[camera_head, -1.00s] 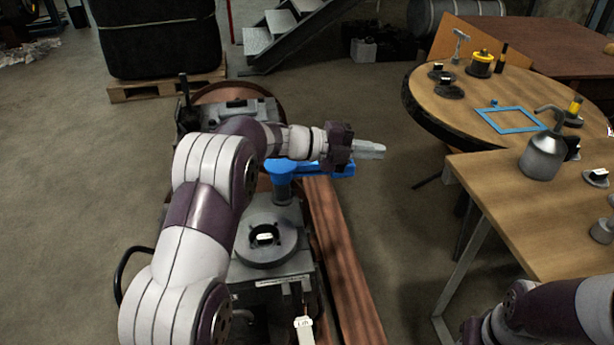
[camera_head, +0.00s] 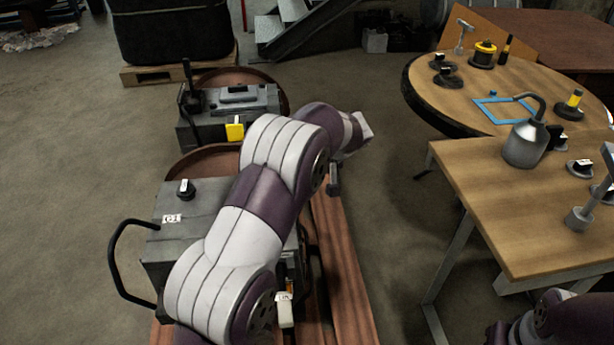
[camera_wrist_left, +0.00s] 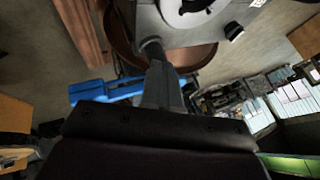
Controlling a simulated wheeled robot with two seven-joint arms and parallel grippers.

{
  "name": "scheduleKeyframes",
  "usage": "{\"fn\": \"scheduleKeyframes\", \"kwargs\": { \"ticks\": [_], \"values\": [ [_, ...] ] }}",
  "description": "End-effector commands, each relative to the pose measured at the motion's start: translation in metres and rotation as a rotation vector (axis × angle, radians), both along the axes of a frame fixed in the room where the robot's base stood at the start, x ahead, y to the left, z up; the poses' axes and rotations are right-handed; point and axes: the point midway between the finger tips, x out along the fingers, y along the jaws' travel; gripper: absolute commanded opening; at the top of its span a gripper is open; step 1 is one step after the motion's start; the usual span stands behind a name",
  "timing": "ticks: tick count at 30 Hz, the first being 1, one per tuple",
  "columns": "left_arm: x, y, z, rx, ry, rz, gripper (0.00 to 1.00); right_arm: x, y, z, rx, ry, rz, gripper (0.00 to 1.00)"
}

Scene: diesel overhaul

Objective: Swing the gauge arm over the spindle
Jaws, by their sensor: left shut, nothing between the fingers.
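The blue gauge arm (camera_wrist_left: 108,90) shows in the left wrist view, left of my fingers and partly hidden behind the gripper body. In the head view my left arm hides it. My left gripper (camera_wrist_left: 160,75) is shut and empty. Its fingers point toward the grey housing (camera_wrist_left: 220,25); whether they touch the blue arm cannot be told. A round, pale-rimmed spindle face (camera_wrist_left: 193,8) is cut off at the top of the wrist view; my left arm covers it in the head view. My right gripper is out of view.
The grey machine box (camera_head: 190,215) has a black knob and a side handle (camera_head: 120,265). A yellow tag (camera_head: 235,130) is on the unit behind. Wooden tables (camera_head: 490,190) with an oil can (camera_head: 525,145) stand at the right. Open floor (camera_head: 395,215) lies between.

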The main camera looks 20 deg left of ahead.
Motion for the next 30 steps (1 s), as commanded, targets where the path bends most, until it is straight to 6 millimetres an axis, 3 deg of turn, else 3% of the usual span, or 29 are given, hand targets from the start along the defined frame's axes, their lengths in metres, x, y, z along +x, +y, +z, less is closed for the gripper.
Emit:
{"fn": "scheduleKeyframes", "kwargs": {
  "ticks": [1, 7, 15, 30],
  "values": [
    [0.001, 0.007, -0.015, 0.001, 0.002, 0.003, 0.0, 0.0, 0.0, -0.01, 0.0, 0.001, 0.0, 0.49],
    [0.009, 0.031, -0.043, 0.001, 0.002, 0.0, 0.0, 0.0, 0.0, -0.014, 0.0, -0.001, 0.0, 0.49],
    [-0.003, 0.062, -0.039, 0.0, -0.001, -0.001, 0.0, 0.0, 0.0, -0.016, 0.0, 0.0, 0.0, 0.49],
    [-0.005, 0.066, -0.039, 0.0, 0.0, -0.002, 0.0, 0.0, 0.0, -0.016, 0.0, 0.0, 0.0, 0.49]
  ]
}}
